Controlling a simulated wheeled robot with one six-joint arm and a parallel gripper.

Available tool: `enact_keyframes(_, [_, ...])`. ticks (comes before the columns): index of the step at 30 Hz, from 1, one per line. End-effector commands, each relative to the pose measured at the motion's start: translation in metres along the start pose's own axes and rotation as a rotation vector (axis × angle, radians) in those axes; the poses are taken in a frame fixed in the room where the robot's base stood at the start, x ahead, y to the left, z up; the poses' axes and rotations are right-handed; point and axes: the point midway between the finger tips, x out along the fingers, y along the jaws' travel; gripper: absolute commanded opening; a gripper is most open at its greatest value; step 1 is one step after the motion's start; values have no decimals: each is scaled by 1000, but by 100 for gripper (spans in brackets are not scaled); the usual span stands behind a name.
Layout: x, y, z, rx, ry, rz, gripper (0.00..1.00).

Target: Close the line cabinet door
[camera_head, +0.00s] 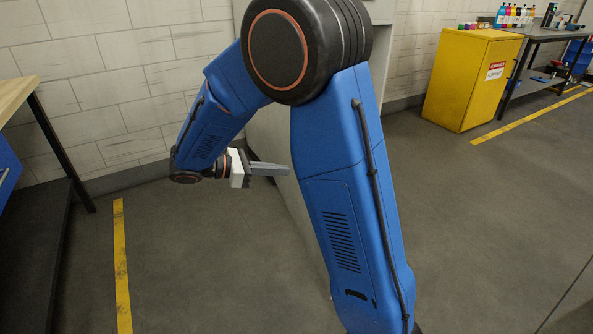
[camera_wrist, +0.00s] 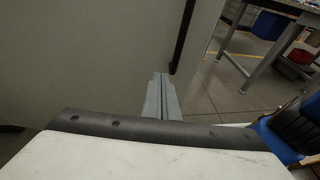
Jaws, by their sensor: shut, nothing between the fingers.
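The line cabinet door is a plain light grey panel (camera_wrist: 90,60) filling the left of the wrist view. A dark vertical handle (camera_wrist: 183,38) runs near its right edge, and open room shows beyond that edge. In the head view the pale panel (camera_head: 272,135) shows between my arm links, standing out from the wall, and my arm hides much of it. My gripper (camera_head: 288,170) is shut and empty, its fingers pointing right toward the panel. In the wrist view its fingertips (camera_wrist: 163,76) are in front of the panel, just left of and below the handle. I cannot tell whether they touch it.
A wooden-topped table (camera_head: 15,95) is at the left edge. Yellow floor tape (camera_head: 121,265) lies left of my arm. The floor between is clear.

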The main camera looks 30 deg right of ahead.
Motion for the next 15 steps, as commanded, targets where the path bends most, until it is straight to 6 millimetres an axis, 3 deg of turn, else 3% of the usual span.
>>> enact_keyframes(15, [88,-1,0,0,1,-4,0])
